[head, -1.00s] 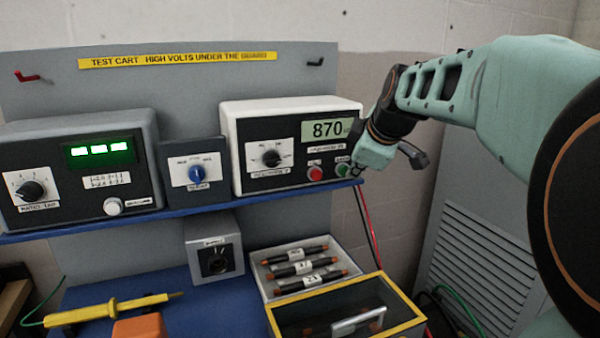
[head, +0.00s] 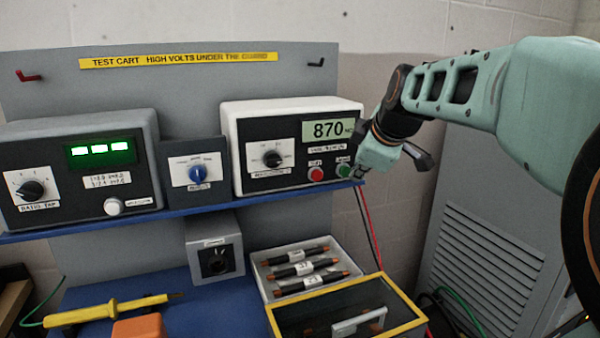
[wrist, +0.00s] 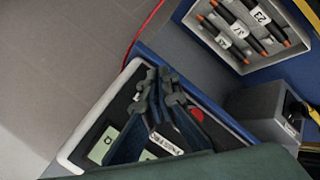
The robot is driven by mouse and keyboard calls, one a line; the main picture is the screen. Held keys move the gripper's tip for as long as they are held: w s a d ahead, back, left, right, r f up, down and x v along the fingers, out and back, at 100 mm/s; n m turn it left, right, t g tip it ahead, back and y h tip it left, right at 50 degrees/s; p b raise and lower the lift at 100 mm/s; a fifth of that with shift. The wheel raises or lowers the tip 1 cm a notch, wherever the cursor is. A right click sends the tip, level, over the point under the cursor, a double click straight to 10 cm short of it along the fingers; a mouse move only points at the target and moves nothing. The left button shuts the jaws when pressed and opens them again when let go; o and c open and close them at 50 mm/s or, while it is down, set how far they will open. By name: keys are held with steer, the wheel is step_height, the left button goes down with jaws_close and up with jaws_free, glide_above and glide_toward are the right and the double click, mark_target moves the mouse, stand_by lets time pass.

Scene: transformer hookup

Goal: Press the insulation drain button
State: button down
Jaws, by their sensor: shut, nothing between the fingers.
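The white insulation tester (head: 297,105) stands at the right end of the shelf; its display reads 870. Low on its front are a red button (head: 315,174) and a green button (head: 343,170). The button labels are too small to read surely. My gripper (head: 357,174) is shut and empty, at the panel's lower right corner, just beside the green button. I cannot tell whether it touches it. In the wrist view my fingers (wrist: 158,82) lie across the panel; the red button (wrist: 196,114) shows beside them, and the green button is hidden.
Left of the tester are a small panel with a blue knob (head: 197,173) and a grey ratio meter (head: 80,130). Below the shelf stand a tray of leads (head: 262,285) and a yellow-edged guard box (head: 408,325). Red and black cables hang below my gripper.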

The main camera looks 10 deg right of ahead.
steer(key=s+d, duration=0.1)
steer(key=s, duration=0.5)
steer(key=shift+b, duration=0.35)
stand_by(0.6)
steer(key=s+a+f+m+g, duration=0.2)
steer(key=s+a+f+m, duration=0.45)
steer(key=s, duration=0.45)
steer(key=s+a+f+m+g, duration=0.1)
steer(key=s+a+f+m, duration=0.4)
steer(key=s+f, duration=0.4)
step_height(320, 180, up, 19)
steer(key=s+p, duration=0.2)
steer(key=p, duration=1.6)
steer(key=shift+s+a+m+p, duration=0.15)
steer(key=shift+a+m+p, duration=0.1)
steer(key=shift+m+p, duration=0.1)
